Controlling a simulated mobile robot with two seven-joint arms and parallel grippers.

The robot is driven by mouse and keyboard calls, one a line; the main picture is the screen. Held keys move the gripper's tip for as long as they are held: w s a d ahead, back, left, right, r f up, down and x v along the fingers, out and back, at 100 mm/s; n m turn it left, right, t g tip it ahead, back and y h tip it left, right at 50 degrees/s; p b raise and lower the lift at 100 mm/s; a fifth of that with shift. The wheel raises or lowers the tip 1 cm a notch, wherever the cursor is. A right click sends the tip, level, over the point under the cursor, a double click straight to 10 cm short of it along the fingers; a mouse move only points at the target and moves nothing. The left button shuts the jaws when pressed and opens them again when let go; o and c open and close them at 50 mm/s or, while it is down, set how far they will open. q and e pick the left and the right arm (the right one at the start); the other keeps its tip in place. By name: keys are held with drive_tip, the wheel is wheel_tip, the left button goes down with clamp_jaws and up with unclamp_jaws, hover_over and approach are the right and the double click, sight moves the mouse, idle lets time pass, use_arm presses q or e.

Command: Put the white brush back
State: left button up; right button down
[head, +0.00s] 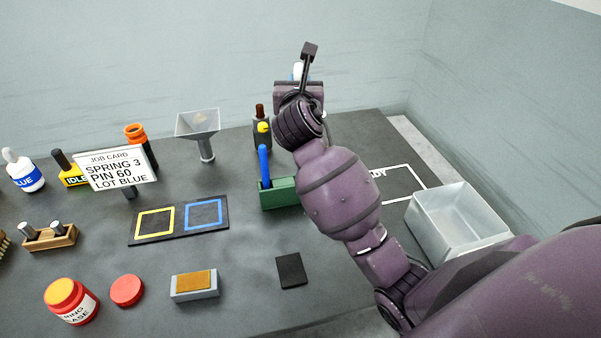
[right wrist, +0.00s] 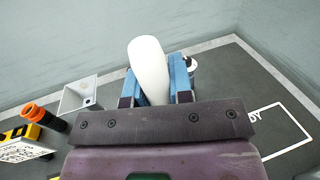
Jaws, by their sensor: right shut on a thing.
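The white brush shows in the right wrist view as a smooth white rounded handle (right wrist: 149,68) between the blue fingers of my right gripper (right wrist: 157,84). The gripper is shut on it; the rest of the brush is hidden. In the head view my right gripper (head: 299,72) is raised at the back of the table, mostly hidden by my wrist, with only a bit of white showing. A green holder (head: 279,195) stands on the table below, with a blue handle (head: 264,164) upright in it. My arm hides the holder's right part. My left gripper is out of view.
A dark bottle (head: 261,138) and a grey funnel (head: 199,124) stand behind the holder. A mat with yellow and blue squares (head: 180,220) lies to its left. A dark pad (head: 291,270) lies in front.

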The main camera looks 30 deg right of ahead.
wheel_tip(320, 180, down, 18)
drive_tip(key=b, duration=0.4)
drive_tip(key=shift+w+d, duration=0.1)
drive_tip(key=shift+d, duration=0.05)
drive_tip(key=shift+f, duration=0.4)
drive_tip(key=c, duration=1)
unclamp_jaws()
